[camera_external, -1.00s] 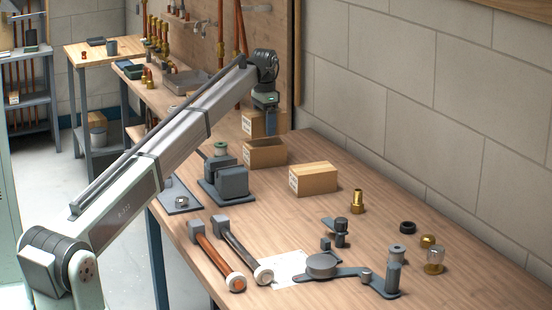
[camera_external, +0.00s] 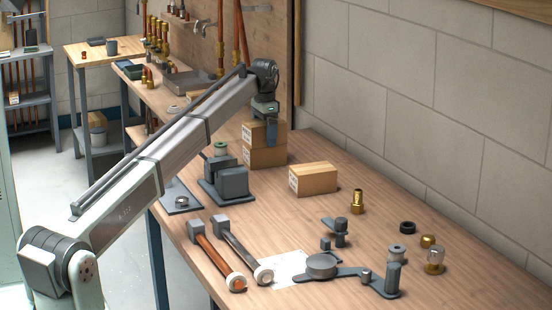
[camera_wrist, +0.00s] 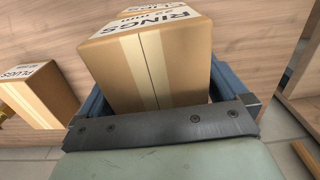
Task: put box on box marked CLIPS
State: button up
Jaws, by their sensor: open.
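A cardboard box labelled RINGS (camera_external: 258,134) sits squarely on top of another cardboard box (camera_external: 264,157), with no gap showing between them. In the wrist view the RINGS box (camera_wrist: 150,62) fills the space between my fingers. More lettering shows at the top edge there, but it is cut off and hard to read; the lower box's marking is too small to read in the external view. My gripper (camera_external: 271,129) is open, with its fingers still down around the sides of the RINGS box (camera_wrist: 158,85).
A PLUGS box (camera_external: 313,179) stands to the right, also in the wrist view (camera_wrist: 40,92), with a brass fitting (camera_external: 357,202) beside it. A grey vise-like block (camera_external: 228,182) is in front of the stack. Two hammers (camera_external: 225,252) lie nearer. The wall is behind.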

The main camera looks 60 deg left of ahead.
notch_tip(320, 180, up, 12)
jog(key=shift+r, duration=0.15)
dwell(0.5)
